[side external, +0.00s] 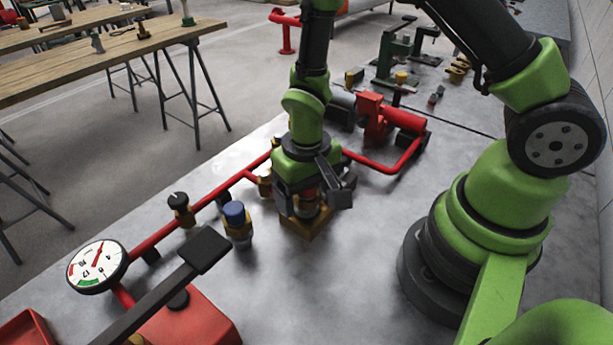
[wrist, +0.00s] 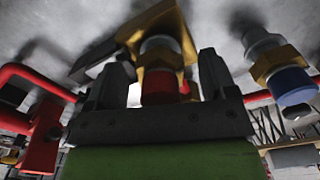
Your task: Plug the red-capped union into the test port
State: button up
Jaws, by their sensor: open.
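The red-capped union (wrist: 158,85) stands between my gripper's fingers in the wrist view, its red cap toward the palm and its brass nut beyond. A brass-coloured block (side external: 301,226) is under it on the bench. My gripper (wrist: 165,75) is open and points down around the union, with one finger on each side; contact is not clear. In the side view my gripper (side external: 316,196) hides most of the union. I cannot tell which fitting is the test port; a brass fitting (side external: 265,184) on the red pipe is partly hidden behind my gripper.
A blue-capped union (side external: 237,222) stands left of my gripper; it also shows in the wrist view (wrist: 285,78). A red pipe (side external: 205,200) with a black-knobbed valve (side external: 181,208) and a gauge (side external: 97,266) runs behind. Bare bench (side external: 345,270) lies toward the front.

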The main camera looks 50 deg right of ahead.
notch_tip(320, 180, up, 10)
jog(key=shift+f, duration=0.2)
jog(key=shift+r, duration=0.1)
dwell(0.5)
jog(key=s+d+r+t+y, duration=0.1)
jog(key=s+r+t, duration=0.2)
jog(key=s+r, duration=0.2)
jog(key=s+d+r+t+y, duration=0.1)
jog(key=s+r+t, duration=0.3)
jog(key=r, duration=0.7)
jog(key=shift+s+d+r, duration=0.15)
jog(key=shift+s+r, duration=0.25)
jog(key=shift+s, duration=0.45)
